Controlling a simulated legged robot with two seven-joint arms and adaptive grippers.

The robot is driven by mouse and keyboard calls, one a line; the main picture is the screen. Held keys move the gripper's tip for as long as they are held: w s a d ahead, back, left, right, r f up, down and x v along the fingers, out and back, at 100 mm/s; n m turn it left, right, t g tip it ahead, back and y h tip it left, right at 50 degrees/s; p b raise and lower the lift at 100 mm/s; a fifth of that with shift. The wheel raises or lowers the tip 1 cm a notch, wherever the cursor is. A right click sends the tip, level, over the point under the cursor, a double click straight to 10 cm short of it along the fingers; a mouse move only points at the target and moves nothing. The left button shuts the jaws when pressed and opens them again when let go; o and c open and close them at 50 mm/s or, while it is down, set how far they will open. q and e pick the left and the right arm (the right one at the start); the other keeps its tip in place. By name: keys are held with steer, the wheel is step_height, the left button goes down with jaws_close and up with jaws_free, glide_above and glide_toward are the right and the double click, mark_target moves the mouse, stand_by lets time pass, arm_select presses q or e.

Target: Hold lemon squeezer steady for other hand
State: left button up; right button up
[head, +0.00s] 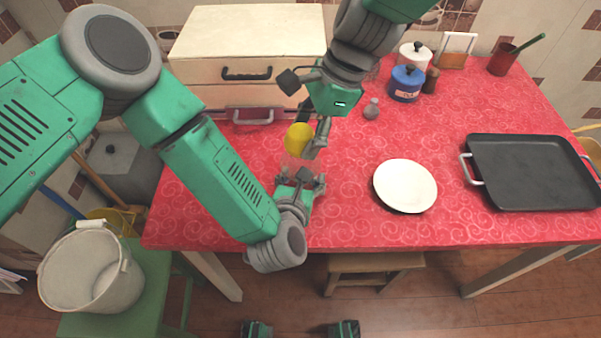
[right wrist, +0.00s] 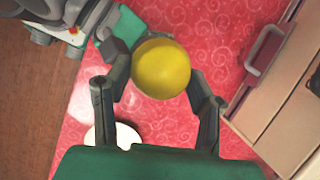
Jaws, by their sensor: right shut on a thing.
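A yellow lemon (head: 298,138) is above the left-centre of the table. My right gripper (head: 312,143) comes down from the top of the head view and is shut on the lemon. In the right wrist view the lemon (right wrist: 161,69) sits between the two fingers. A faint, see-through pinkish thing (head: 297,162), perhaps the lemon squeezer, shows just below the lemon; its outline is hard to make out against the red cloth. My left gripper (head: 302,178) points up right below it, with its fingers apart. Whether they grip the squeezer is unclear.
A white plate (head: 405,186) and a black tray (head: 535,172) lie to the right on the red cloth (head: 340,225). A cream drawer box (head: 245,55) stands behind. A blue canister (head: 406,84) and a small grey shaker (head: 371,109) stand at the back. The front-centre cloth is clear.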

steer(key=shift+f, duration=0.1)
steer(key=shift+f, duration=1.1)
steer(key=shift+r, duration=1.05)
steer(key=shift+f, duration=1)
steer(key=shift+r, duration=1)
stand_by(0.6)
